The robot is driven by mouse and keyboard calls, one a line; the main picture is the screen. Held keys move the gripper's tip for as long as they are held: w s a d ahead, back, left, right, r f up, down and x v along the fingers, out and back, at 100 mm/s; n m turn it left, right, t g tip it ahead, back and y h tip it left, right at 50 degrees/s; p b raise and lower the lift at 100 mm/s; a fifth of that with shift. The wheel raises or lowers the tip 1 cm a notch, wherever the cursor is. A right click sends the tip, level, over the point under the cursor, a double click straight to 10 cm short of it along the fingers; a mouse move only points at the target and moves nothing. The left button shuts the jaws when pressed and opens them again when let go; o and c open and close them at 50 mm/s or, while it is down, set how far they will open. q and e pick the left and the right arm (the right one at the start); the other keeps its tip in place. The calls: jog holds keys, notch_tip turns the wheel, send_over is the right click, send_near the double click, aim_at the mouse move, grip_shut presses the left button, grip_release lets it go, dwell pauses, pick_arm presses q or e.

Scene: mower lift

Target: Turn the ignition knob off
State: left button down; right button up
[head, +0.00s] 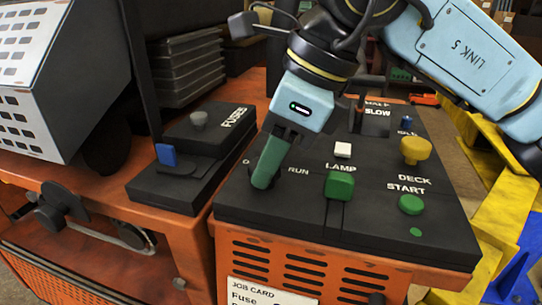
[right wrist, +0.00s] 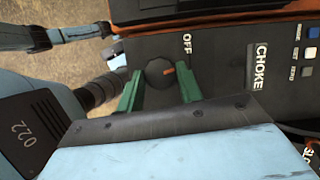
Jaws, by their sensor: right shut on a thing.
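The ignition knob (right wrist: 156,74) is a round dark knob with an orange mark, on the black control panel (head: 345,240). In the right wrist view its mark points right and slightly up, and the OFF label (right wrist: 187,43) is to its upper right. In the head view the RUN label (head: 298,170) is right of the fingers. My right gripper (head: 266,178) reaches down to the panel, its green fingers shut on the knob, one on each side in the right wrist view (right wrist: 160,90). In the head view the fingers mostly hide the knob.
The CHOKE label (right wrist: 262,67) is near the knob.

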jog(key=shift+w+n+g, duration=0.1)
jog(key=shift+n+g, duration=0.4)
jog(key=shift+n, duration=0.5)
pick_arm(q)
jog(key=shift+s+a+f, duration=0.1)
jog(key=shift+s+f, duration=0.2)
jog(key=shift+s, duration=0.25)
pick_arm(e)
jog(key=shift+n, duration=0.6)
pick_arm(q)
jog(key=shift+w, duration=0.1)
pick_arm(e)
jog(key=o, duration=1)
pick_arm(q)
jog(key=shift+w, duration=0.1)
pick_arm(e)
jog(key=shift+r, duration=0.1)
